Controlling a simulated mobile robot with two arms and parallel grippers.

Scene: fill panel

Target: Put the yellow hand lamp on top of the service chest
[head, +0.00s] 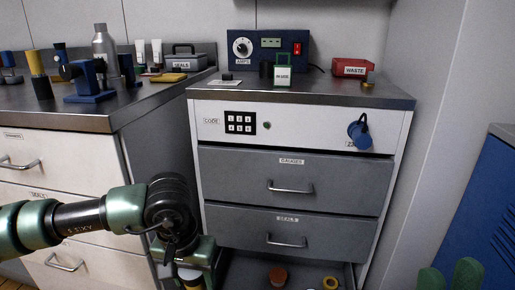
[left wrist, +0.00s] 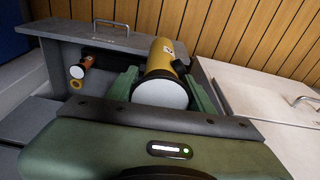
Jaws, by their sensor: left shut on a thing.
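In the left wrist view a yellow hand lamp (left wrist: 165,64), a cylinder with a dark band and a white round end, sits between the green fingers of my left gripper (left wrist: 165,92). The gripper is shut on it. In the head view my left gripper (head: 192,268) is low at the front left of the service chest (head: 290,98), by its open bottom drawer (head: 305,268). The lamp is mostly hidden there. The chest's grey top is well above the gripper. Two green fingertips of my right gripper (head: 449,275) show apart at the lower right, with nothing visible between them.
The chest top carries a blue amps box (head: 271,48), a green-framed tag (head: 282,76), a red waste box (head: 352,67) and small items. Bare top shows at front and right. A cluttered bench (head: 75,118) stands left, a blue cabinet (head: 487,205) right.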

